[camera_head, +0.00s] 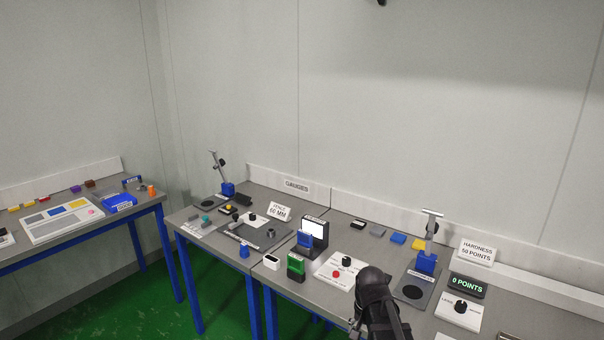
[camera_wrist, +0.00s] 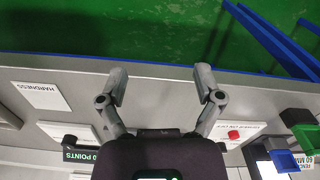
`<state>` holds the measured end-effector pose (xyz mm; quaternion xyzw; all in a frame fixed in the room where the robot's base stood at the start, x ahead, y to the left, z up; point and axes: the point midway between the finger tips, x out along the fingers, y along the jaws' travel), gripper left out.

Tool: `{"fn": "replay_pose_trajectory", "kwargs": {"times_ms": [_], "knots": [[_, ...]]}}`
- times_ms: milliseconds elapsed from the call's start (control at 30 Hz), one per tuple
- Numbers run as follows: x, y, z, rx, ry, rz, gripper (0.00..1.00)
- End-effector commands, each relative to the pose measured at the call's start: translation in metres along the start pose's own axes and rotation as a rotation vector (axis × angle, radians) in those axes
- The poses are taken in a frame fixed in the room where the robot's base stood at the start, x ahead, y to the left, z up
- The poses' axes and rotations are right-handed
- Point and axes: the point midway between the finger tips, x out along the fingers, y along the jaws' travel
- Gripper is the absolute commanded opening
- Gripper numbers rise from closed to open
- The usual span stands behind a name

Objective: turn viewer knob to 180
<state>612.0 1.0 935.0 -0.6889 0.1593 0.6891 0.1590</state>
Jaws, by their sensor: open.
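A white panel (camera_head: 335,276) on the bench carries a black knob (camera_head: 347,261) and a red button (camera_head: 336,274). It stands just right of the viewer (camera_head: 314,232), a dark stand with a lit white screen. I take this knob for the viewer knob; its pointer angle is too small to read. In the wrist view part of the panel (camera_wrist: 252,128) and the red button (camera_wrist: 233,134) show; the knob is not visible there. My gripper (camera_wrist: 162,84) is open and empty, its fingers apart above the bench front edge. In the head view my dark wrist is right of the panel.
A second black knob (camera_head: 461,307) sits on a panel by the "0 POINTS" display (camera_head: 468,287). A blue-based stand (camera_head: 427,262) is right of my arm. Green (camera_head: 296,264) and blue (camera_head: 305,239) blocks stand near the viewer. Green floor lies before the bench.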

Motion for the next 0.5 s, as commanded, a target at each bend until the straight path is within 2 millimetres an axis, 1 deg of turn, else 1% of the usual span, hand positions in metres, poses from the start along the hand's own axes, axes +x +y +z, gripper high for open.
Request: {"fn": "replay_pose_trajectory", "kwargs": {"times_ms": [33, 200, 333, 500], "knots": [[0.007, 0.008, 0.017, -0.063, 0.000, 0.000, 0.84], [0.016, 0.022, 0.046, -0.275, 0.000, 0.000, 0.84], [0.020, 0.029, 0.061, -0.387, 0.000, 0.000, 0.84], [0.022, 0.033, 0.067, -0.450, 0.000, 0.000, 0.84]]}}
